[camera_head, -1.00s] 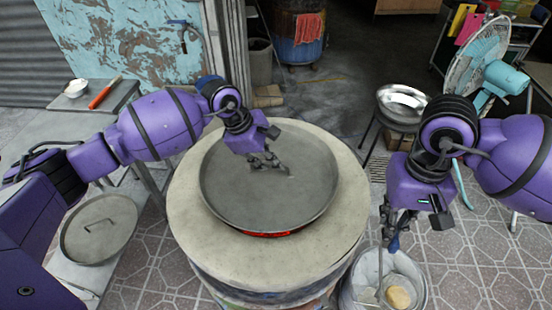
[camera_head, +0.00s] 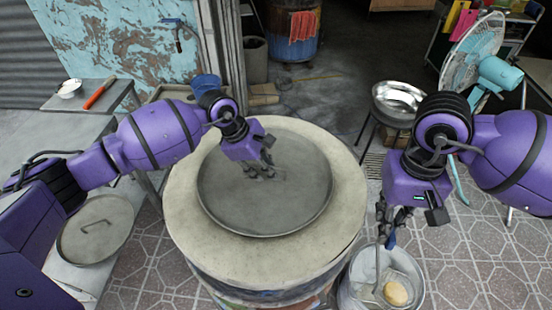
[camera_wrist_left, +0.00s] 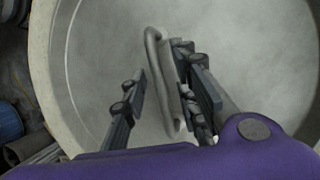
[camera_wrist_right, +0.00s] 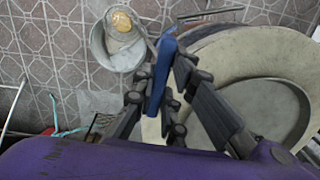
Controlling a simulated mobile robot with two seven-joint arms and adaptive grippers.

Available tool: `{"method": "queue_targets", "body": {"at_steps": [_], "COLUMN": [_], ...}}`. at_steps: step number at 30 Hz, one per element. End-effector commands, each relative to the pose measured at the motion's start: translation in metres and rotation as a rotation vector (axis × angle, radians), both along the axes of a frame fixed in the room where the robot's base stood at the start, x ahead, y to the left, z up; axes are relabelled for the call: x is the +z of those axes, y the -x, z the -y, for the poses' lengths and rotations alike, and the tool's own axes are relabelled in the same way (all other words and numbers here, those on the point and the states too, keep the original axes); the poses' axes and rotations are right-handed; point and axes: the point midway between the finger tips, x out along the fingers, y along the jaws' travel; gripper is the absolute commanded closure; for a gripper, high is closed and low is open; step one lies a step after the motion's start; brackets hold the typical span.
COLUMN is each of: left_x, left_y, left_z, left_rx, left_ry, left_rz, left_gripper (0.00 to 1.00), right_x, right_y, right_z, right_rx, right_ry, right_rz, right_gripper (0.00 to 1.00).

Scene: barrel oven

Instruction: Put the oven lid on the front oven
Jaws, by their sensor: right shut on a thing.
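The grey round oven lid (camera_head: 300,205) lies flat over the mouth of the front oven (camera_head: 187,220), with no glow showing at its edge. My left gripper (camera_head: 262,172) is low over the lid at its handle. In the left wrist view the lid's bar handle (camera_wrist_left: 160,75) lies between its two fingers, which are open with a gap on the left side. My right gripper (camera_head: 392,216) is shut on the blue handle (camera_wrist_right: 160,75) of a wire skimmer. The skimmer reaches down to a metal bucket (camera_head: 418,290) and a yellowish lump (camera_head: 396,293) shows there.
Another round lid (camera_head: 75,240) lies on the side table at the left. A grey table with a white bowl (camera_head: 69,88) and a red-handled tool (camera_head: 99,93) stands behind it. A metal basin (camera_head: 398,98) and a teal fan (camera_head: 475,65) are at the back right.

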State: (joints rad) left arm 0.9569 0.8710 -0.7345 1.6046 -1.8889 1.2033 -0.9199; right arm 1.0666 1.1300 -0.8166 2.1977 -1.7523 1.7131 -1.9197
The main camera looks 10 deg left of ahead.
Motion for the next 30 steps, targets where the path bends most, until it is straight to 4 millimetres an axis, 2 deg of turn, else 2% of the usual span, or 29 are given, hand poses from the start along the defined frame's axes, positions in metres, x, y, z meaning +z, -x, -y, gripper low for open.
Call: {"method": "queue_targets", "body": {"at_steps": [5,8,15,21,25,30], "left_x": [0.010,0.023,0.071,0.100,0.110,0.113], "left_y": [0.000,0.002,0.009,0.015,0.016,0.017], "left_z": [-0.003,-0.009,-0.029,-0.042,-0.045,-0.046], "left_rx": [0.001,0.001,0.001,0.001,0.000,0.000], "left_ry": [-0.001,0.000,-0.002,-0.001,0.000,0.000], "left_rz": [0.003,0.003,0.003,0.000,0.000,-0.001], "left_gripper": [0.72,0.72,0.72,0.72,0.72,0.72], "right_x": [0.005,0.003,-0.001,-0.005,-0.006,-0.006], "right_y": [-0.001,-0.001,0.000,0.001,0.001,0.001], "right_z": [0.000,0.000,0.000,0.000,0.000,0.000], "right_rx": [0.000,0.000,0.000,0.000,0.000,0.000], "right_ry": [0.000,0.000,0.000,0.000,0.000,0.000], "right_rz": [0.006,0.005,-0.001,-0.006,-0.007,-0.007], "right_gripper": [1.00,1.00,1.00,1.00,1.00,1.00]}}
